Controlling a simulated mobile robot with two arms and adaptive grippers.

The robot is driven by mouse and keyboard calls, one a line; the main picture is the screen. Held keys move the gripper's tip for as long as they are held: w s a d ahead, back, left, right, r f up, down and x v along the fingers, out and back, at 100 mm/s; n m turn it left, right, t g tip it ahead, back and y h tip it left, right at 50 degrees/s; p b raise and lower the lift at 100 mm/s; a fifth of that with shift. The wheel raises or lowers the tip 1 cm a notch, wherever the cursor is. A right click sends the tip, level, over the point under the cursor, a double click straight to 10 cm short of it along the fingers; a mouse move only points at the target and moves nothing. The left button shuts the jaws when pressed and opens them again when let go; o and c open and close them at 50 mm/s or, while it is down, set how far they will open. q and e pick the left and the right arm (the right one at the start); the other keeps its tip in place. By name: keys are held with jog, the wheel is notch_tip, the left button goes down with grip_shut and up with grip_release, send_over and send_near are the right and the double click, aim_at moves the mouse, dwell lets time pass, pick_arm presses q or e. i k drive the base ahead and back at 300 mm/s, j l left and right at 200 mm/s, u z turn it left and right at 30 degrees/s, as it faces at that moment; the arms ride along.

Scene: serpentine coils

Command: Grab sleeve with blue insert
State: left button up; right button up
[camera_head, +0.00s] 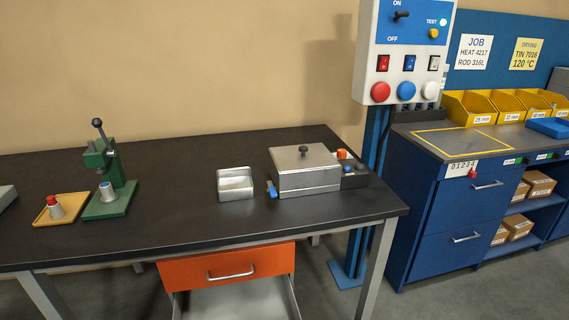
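A small grey sleeve with a blue insert (106,194) on top stands upright on the base of the green press (120,205), below its head. A similar grey sleeve with a red insert (55,210) stands in the yellow tray (71,214) to the left of the press. Both are on the dark table at the left. Neither of my grippers is in view.
An open metal box (236,189) and a lidded metal box (305,180) stand on the dark table (190,226). An orange drawer (205,267) is pulled open below. A control panel (405,55) and blue cabinet (432,220) are at the right.

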aim_at(108, 192)
jog(key=u, duration=1.25)
jog(key=i+j+z, duration=0.1)
jog(key=j, duration=0.25)
jog(key=i+j+z, duration=0.1)
jog(key=i+j, duration=0.2)
jog(key=i+j+z, duration=0.1)
jog(key=j, duration=0.3)
jog(key=i, duration=0.05)
